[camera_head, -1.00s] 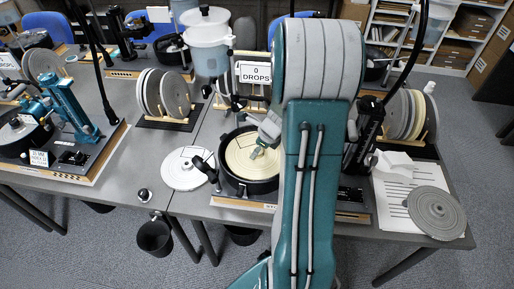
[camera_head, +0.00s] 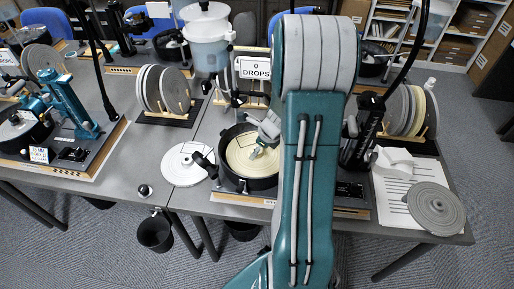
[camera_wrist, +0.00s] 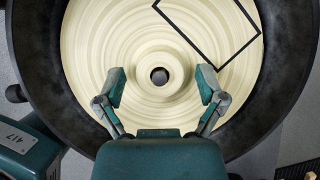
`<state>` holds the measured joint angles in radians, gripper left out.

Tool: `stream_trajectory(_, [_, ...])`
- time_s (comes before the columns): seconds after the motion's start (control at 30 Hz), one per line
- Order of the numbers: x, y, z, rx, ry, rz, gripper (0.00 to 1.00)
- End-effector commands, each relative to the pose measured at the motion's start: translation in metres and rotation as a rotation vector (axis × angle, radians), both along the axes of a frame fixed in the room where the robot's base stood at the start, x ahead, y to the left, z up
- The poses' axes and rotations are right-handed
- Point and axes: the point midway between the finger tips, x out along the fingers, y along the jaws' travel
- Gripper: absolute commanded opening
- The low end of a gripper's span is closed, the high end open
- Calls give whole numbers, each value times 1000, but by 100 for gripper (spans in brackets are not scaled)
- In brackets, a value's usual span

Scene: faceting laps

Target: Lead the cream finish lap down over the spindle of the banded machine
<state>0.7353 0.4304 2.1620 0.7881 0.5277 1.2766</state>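The cream lap (camera_head: 238,161) lies face up inside the black round bowl (camera_head: 249,186) of the machine in front of me. In the wrist view the cream lap (camera_wrist: 92,45) shows fine rings, a raised hub and a dark centre hole. A black angular outline crosses its upper right. My gripper (camera_wrist: 161,80) is open, its two fingers on either side of the hub with gaps between. In the head view my gripper (camera_head: 258,150) reaches into the bowl from above. I cannot make out the spindle in the hole, or whether the lap is fully down.
A white disc (camera_head: 187,165) lies left of the bowl. A grey lap (camera_head: 436,208) lies on white paper at the right. Racks of laps (camera_head: 165,91) and a "0 DROPS" sign (camera_head: 255,70) stand behind. A second machine (camera_head: 60,110) is at the left.

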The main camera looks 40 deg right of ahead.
Motion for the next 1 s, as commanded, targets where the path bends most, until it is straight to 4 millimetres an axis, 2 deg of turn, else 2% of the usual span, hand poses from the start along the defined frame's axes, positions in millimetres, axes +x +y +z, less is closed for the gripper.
stream_trajectory(0.33, [0,0,0,1,1,-1,98])
stream_trajectory(0.47, [-2,-1,7,0,-2,-1,98])
stream_trajectory(0.9, [-32,-17,86,-4,-2,-2,98])
stream_trajectory(1.0, [-36,-19,99,-2,-2,-1,98])
